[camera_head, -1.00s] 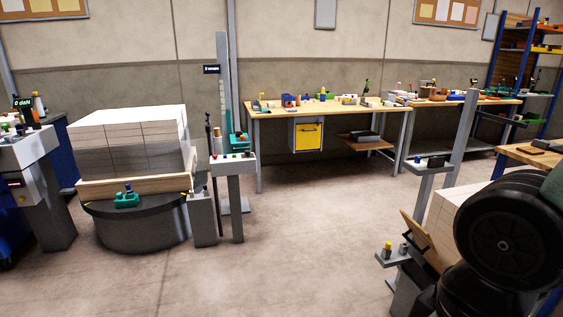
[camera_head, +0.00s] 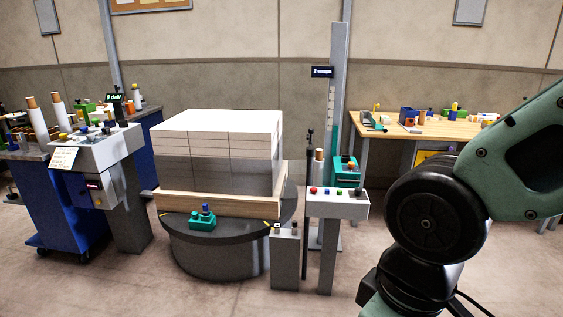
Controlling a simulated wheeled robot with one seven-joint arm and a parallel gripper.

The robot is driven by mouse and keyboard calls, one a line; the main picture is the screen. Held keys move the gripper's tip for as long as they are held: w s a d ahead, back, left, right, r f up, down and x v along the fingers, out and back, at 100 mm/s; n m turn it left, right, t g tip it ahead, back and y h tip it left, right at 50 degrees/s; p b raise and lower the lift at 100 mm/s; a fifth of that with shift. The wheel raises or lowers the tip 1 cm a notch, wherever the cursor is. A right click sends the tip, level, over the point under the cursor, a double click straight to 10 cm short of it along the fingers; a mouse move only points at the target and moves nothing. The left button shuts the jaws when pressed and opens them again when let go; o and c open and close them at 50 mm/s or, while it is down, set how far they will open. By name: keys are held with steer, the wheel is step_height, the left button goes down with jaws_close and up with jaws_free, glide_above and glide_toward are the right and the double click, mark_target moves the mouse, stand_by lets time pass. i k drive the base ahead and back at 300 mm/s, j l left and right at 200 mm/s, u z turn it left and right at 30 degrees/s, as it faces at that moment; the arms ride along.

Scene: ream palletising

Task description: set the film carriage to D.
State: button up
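The film carriage (camera_head: 346,172) is a teal block on the tall grey mast (camera_head: 338,120), right of the wrapped stack. A pale film roll (camera_head: 319,168) stands beside it at its left. A small dark display (camera_head: 322,72) sits high on the mast; its text is too small to read surely. A grey control box (camera_head: 338,204) with red, blue and other coloured buttons stands in front of the mast on a post. Level marks on the mast are too small to read. My arm shows at the right, but my gripper is not in view.
A pallet stack of white and grey reams (camera_head: 225,150) sits on a dark round turntable (camera_head: 220,248) with a teal device (camera_head: 203,220) on its rim. A control console (camera_head: 95,150) and blue cart (camera_head: 60,205) stand left. A workbench (camera_head: 430,127) is behind. The front floor is clear.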

mark_target(342, 177)
steer(key=i+j+z, duration=0.1)
steer(key=i, duration=0.45)
steer(key=i+j+z, duration=0.15)
steer(key=i, duration=0.35)
steer(key=i+j+z, duration=0.1)
steer(key=i, duration=0.45)
steer(key=i+j+z, duration=0.65)
steer(key=i+j, duration=0.15)
